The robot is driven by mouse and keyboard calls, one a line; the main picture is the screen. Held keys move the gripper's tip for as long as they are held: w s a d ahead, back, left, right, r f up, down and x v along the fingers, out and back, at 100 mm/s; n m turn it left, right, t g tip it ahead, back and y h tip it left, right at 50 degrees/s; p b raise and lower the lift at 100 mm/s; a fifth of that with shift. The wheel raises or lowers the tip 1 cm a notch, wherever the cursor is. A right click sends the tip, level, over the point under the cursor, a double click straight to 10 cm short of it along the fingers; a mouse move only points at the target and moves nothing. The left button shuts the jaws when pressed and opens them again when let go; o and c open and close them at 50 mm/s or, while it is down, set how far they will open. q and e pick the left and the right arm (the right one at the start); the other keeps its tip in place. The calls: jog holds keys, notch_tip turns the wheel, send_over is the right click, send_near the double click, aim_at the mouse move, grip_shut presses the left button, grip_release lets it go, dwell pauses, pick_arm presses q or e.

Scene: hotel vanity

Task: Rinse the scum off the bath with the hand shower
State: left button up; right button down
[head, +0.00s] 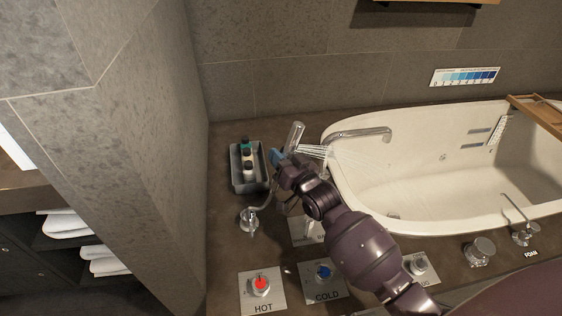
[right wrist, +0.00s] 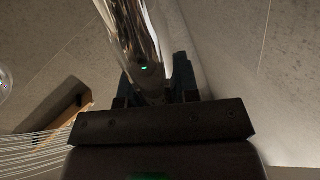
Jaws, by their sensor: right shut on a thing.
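The white bath (head: 450,175) fills the right of the head view. My right gripper (head: 285,160) is shut on the chrome hand shower (head: 295,136), left of the bath's left end. Thin water jets leave the hand shower toward the right, over the bath's left rim. The hand shower's shiny handle (right wrist: 145,45) rises between the fingers (right wrist: 155,95) in the right wrist view, and jets show at its left edge. I cannot make out scum clearly on the bath's inner walls. My left gripper is not in view.
A chrome spout (head: 360,134) reaches over the bath's left rim. A grey tray (head: 237,178) with small bottles stands left of my gripper. A red HOT knob (head: 260,284) and blue COLD knob (head: 323,272) are in front. A wooden bath tray (head: 540,110) lies at far right.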

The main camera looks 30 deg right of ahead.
jog(key=shift+n+h, duration=0.5)
jog(key=shift+h, duration=0.1)
jog(key=a, duration=0.1)
jog(key=a+f, duration=0.1)
jog(key=a, duration=0.1)
jog(key=a+b, duration=0.1)
jog(key=a, duration=0.1)
jog(key=shift+w+a+f, duration=0.15)
jog(key=shift+w+f, duration=0.2)
jog(key=shift+f, duration=0.05)
